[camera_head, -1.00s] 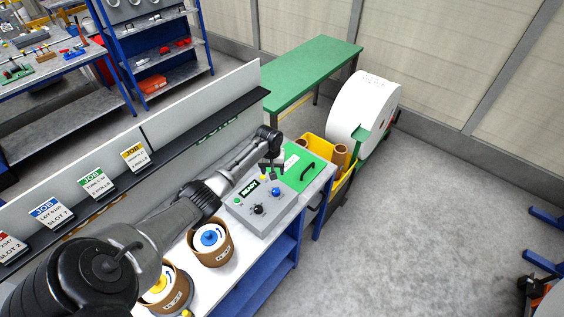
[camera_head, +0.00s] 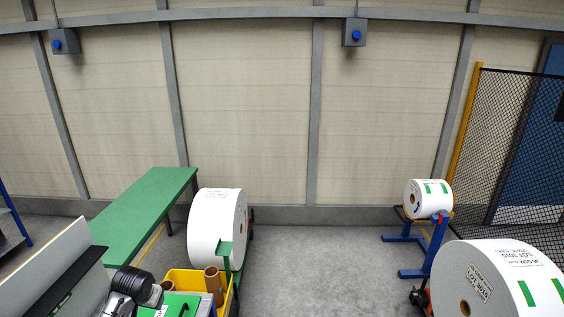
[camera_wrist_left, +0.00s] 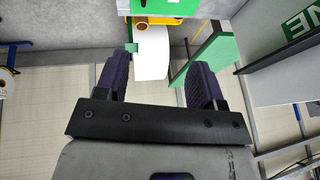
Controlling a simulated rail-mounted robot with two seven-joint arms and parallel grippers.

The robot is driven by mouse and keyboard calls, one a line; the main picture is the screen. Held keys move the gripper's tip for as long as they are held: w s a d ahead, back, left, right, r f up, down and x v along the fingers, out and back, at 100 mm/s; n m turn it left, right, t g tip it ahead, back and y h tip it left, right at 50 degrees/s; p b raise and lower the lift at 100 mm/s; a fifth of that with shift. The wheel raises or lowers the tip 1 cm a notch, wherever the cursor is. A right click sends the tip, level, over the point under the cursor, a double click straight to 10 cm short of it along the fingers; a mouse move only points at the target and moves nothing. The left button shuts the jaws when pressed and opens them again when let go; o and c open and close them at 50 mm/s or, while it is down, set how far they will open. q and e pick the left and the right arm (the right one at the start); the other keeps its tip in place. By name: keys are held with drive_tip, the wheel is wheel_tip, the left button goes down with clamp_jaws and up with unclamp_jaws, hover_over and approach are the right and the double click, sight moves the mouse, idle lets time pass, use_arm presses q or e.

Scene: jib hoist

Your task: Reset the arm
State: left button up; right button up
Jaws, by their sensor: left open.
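My left gripper (camera_wrist_left: 157,85) shows in the left wrist view with its two dark fingers wide apart and nothing between them. Beyond the fingers are a white roll (camera_wrist_left: 152,52) and a green table (camera_wrist_left: 208,56). In the head view, part of my left arm (camera_head: 135,290) shows at the bottom left, beside the green panel (camera_head: 170,304) on the bench. The gripper's fingers cannot be made out there. My right gripper is in neither view.
In the head view a large white roll (camera_head: 213,225) stands behind a yellow bin (camera_head: 188,280) with brown cores. A green table (camera_head: 140,215) is at left. White rolls sit on a blue stand (camera_head: 420,250) and at lower right (camera_head: 490,285). Grey floor between is clear.

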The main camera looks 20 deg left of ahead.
use_arm(q)
drive_tip(key=d+r+m+t, duration=0.3)
drive_tip(key=d+r, duration=0.2)
drive_tip(key=d, duration=0.4)
drive_tip(key=s+d+m+t+p, duration=0.1)
drive_tip(key=s+d, duration=0.3)
drive_tip(key=d, duration=0.3)
drive_tip(key=s+d+m+t, duration=0.1)
drive_tip(key=s+d, duration=0.3)
drive_tip(key=d, duration=0.2)
drive_tip(key=s+d+f+g+h, duration=0.1)
drive_tip(key=s+d+f, duration=0.2)
drive_tip(key=s, duration=0.5)
drive_tip(key=s+d+f+g+h+p, duration=0.1)
drive_tip(key=s+d+f, duration=0.3)
drive_tip(key=s, duration=0.5)
drive_tip(key=s+d+f+g+h+p, duration=0.1)
drive_tip(key=s+d+f+g, duration=0.2)
drive_tip(key=s, duration=0.6)
drive_tip(key=shift+d+f+h, duration=0.3)
drive_tip(key=shift+d+f, duration=0.3)
drive_tip(key=shift+d, duration=0.2)
drive_tip(key=shift+c, duration=0.4)
